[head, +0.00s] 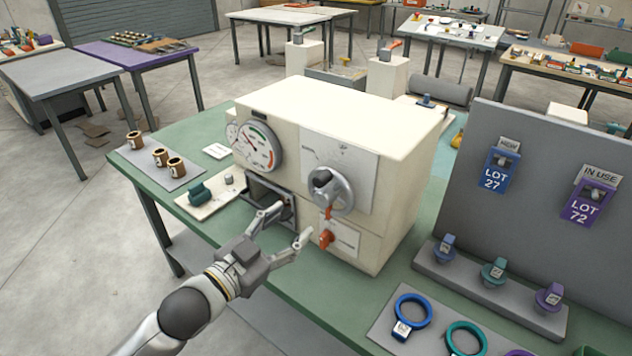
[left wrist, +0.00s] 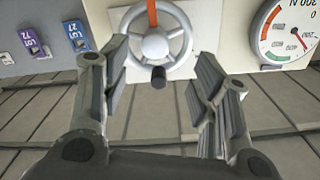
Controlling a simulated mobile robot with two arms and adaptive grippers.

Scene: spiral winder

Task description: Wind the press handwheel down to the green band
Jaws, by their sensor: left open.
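The press (head: 393,150) is a cream box on the green bench. Its grey handwheel (head: 330,190) is on the front face; it also shows upside down in the left wrist view (left wrist: 154,45), with a dark crank knob (left wrist: 158,78). The round gauge (head: 257,147) has a green band at the top and red at its right; its needle appears to point upper left, off the green. My left gripper (head: 291,223) is open and empty, below and left of the wheel, apart from it. In the wrist view the wheel lies beyond its spread fingers (left wrist: 163,62).
An orange handle (head: 326,237) is below the wheel, near the gripper's right finger. A dark opening (head: 268,194) is behind the left finger. Several brown cups (head: 160,157) and a white plate with a green part (head: 201,193) stand left. Coloured rings (head: 412,311) lie at front right.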

